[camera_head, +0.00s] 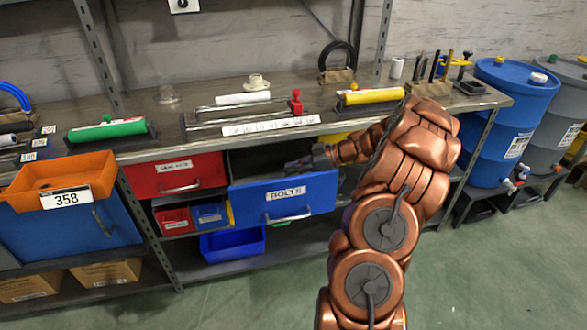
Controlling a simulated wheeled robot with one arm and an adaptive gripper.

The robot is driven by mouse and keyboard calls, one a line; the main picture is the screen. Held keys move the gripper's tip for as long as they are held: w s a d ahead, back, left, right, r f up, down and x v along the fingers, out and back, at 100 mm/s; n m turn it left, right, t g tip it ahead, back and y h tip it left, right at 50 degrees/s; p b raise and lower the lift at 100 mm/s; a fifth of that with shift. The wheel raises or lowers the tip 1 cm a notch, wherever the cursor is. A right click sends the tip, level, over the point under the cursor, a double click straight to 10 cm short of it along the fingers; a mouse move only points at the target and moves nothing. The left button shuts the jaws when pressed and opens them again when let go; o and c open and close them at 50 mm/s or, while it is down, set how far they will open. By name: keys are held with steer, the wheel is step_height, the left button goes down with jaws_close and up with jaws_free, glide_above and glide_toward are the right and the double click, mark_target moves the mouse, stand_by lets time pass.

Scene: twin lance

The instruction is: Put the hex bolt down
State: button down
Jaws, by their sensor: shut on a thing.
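My copper arm reaches in from the lower right to the blue drawer (284,197) labelled BOLTS, which is pulled out under the workbench. My dark gripper (303,164) is just over the drawer's open top, near its back, below the bench edge. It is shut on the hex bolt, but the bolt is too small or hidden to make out. The inside of the drawer is mostly hidden by its front panel and my gripper.
The workbench (170,145) overhangs the drawer closely. A red drawer (174,174) is at its left, with small red and blue bins below. An orange bin (64,182) labelled 358 stands far left. The front floor is clear.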

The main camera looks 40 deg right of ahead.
steer(key=shift+f+b, duration=0.25)
steer(key=shift+b, duration=0.25)
steer(key=c, duration=1.3)
jaws_free()
steer(key=shift+o, duration=0.2)
steer(key=shift+r, duration=0.1)
